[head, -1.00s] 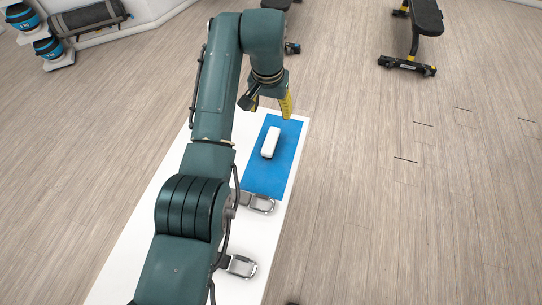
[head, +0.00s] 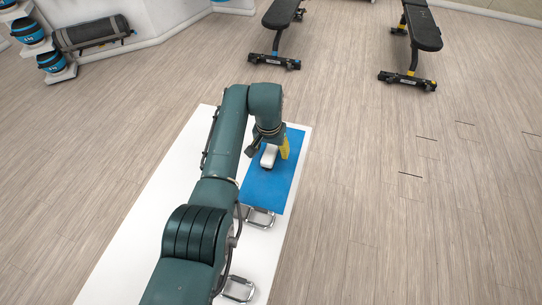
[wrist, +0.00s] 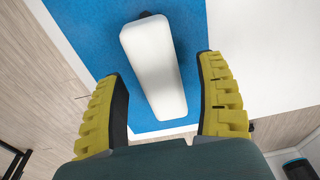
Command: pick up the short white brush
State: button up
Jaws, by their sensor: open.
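The short white brush (head: 268,158) lies on a blue mat (head: 262,190) on the white table, partly hidden by my arm in the head view. In the wrist view the brush (wrist: 153,62) shows as a white rounded block, with a sliver of dark showing at its upper end. My gripper (head: 268,150) is low over the mat at the brush's far end. In the wrist view my gripper (wrist: 160,80) is open, with one yellow finger on each side of the brush. Gaps of blue mat show between the brush and both fingers.
The white table (head: 150,215) has bare room left of my arm. Two metal clasp-like objects, one at the mat's near edge (head: 260,217) and one nearer (head: 238,290), lie on it. Benches (head: 277,40) and a rack of blue-banded weights (head: 40,45) stand beyond on the floor.

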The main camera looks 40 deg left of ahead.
aim_at(271, 149)
jog(key=shift+w+f, duration=0.1)
jog(key=shift+f, duration=0.1)
jog(key=shift+c, duration=0.2)
grip_shut()
notch_tip(271, 149, up, 10)
jog(key=p, duration=0.3)
jog(key=c, duration=0.7)
grip_release()
jog(key=c, duration=0.4)
